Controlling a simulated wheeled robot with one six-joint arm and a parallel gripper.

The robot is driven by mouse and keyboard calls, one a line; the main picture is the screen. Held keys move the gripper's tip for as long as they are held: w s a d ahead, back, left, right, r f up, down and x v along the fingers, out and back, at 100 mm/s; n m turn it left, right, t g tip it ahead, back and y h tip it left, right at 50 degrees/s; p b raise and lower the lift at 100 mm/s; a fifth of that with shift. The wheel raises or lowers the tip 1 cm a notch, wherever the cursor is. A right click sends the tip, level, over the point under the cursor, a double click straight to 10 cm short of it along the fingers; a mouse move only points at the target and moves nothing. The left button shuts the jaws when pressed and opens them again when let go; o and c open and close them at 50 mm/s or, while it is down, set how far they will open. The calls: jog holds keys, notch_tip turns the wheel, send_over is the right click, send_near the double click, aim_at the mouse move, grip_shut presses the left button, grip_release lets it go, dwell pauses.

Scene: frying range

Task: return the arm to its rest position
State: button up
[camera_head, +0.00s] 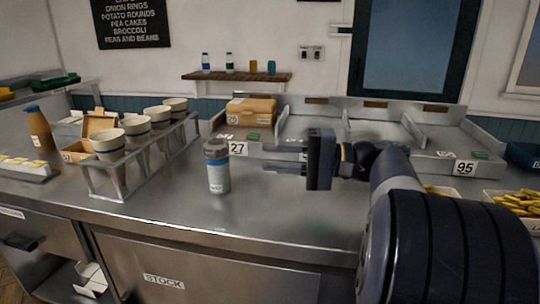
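My gripper (284,160) is above the steel counter, pointing left. Its two thin fingers are apart with a gap between them, and nothing shows in the gap. My dark arm comes in from the lower right and covers part of the counter. A grey shaker with a blue band (217,167) stands upright on the counter, to the left of the fingertips and apart from them.
A wire rack (121,180) holds several paper cups at left. A brown bottle (39,130) stands further left. Steel bays marked 27 (237,148) and 95 (465,168) line the back, with a cardboard box (251,109). The counter front (270,226) is clear.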

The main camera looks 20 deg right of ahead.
aim_at(215, 154)
jog(key=b+x, duration=0.1)
jog(key=x, duration=1)
jog(key=shift+r, duration=0.1)
jog(key=shift+s, duration=0.1)
jog(key=shift+d, duration=0.2)
